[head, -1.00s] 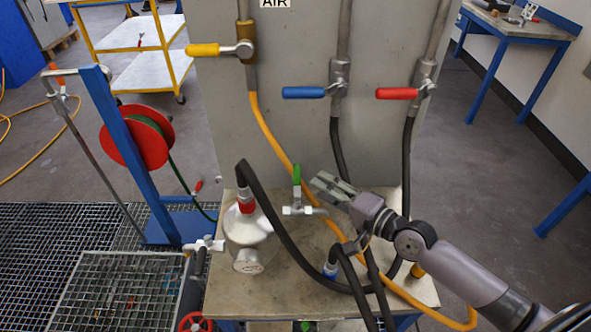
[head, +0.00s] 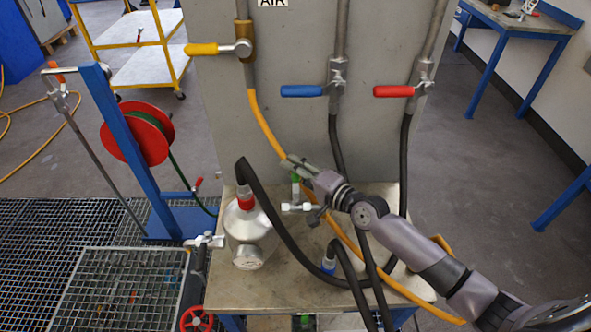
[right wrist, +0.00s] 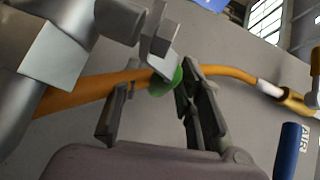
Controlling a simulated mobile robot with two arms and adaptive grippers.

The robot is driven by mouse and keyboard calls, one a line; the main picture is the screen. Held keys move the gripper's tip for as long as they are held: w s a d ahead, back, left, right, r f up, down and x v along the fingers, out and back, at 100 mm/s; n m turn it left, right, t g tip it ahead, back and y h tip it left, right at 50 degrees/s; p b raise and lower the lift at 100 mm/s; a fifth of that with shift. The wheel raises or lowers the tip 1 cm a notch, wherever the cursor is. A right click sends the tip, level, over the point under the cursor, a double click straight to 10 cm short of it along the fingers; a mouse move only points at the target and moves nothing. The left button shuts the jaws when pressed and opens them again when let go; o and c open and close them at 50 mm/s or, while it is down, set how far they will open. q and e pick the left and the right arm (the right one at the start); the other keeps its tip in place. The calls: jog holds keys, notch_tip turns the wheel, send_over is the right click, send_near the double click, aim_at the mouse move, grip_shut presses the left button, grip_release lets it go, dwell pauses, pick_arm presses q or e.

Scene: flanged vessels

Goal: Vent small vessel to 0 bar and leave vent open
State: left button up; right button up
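The small vessel (head: 240,225) is a silvery metal body on the bench, with a red coupling (head: 246,202) on top and a round gauge (head: 248,258) in front; its reading is too small to tell. A valve (head: 298,208) with a green handle (head: 295,186) sticks out from its right side. The handle is upright, its top hidden by my right gripper (head: 294,163). In the right wrist view the green handle (right wrist: 160,84) shows just beyond and between the fingers of my open right gripper (right wrist: 158,105); contact cannot be told. My left gripper is not in view.
A yellow hose (head: 262,125) passes behind my right gripper. The grey panel (head: 290,130) carries yellow (head: 203,49), blue (head: 302,91) and red (head: 394,92) handles. A white valve (head: 206,240) lies left of the vessel.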

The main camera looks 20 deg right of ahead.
grip_shut()
dwell(0.6)
